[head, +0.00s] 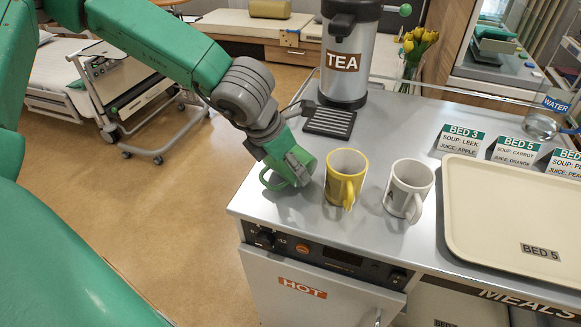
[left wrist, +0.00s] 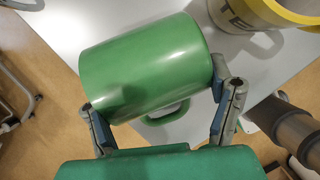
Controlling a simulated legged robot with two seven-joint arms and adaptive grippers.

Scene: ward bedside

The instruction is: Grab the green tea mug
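The green mug (head: 306,162) stands near the left corner of the steel counter in the head view, mostly hidden behind my left gripper (head: 287,168). Its handle (head: 272,181) shows on the left side. In the left wrist view the plain green mug body (left wrist: 145,68) fills the middle, with its handle (left wrist: 167,114) below. My left gripper (left wrist: 160,105) has its fingers spread wide, one near each end of the visible mug body. Firm contact on both sides cannot be made out. My right gripper is in neither view.
A yellow mug (head: 345,178) stands close to the right, and a white mug (head: 409,190) beyond it. A TEA dispenser (head: 347,60) and drip grate (head: 330,122) are behind. A cream tray (head: 480,235) lies at right. The counter's front edge is close.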

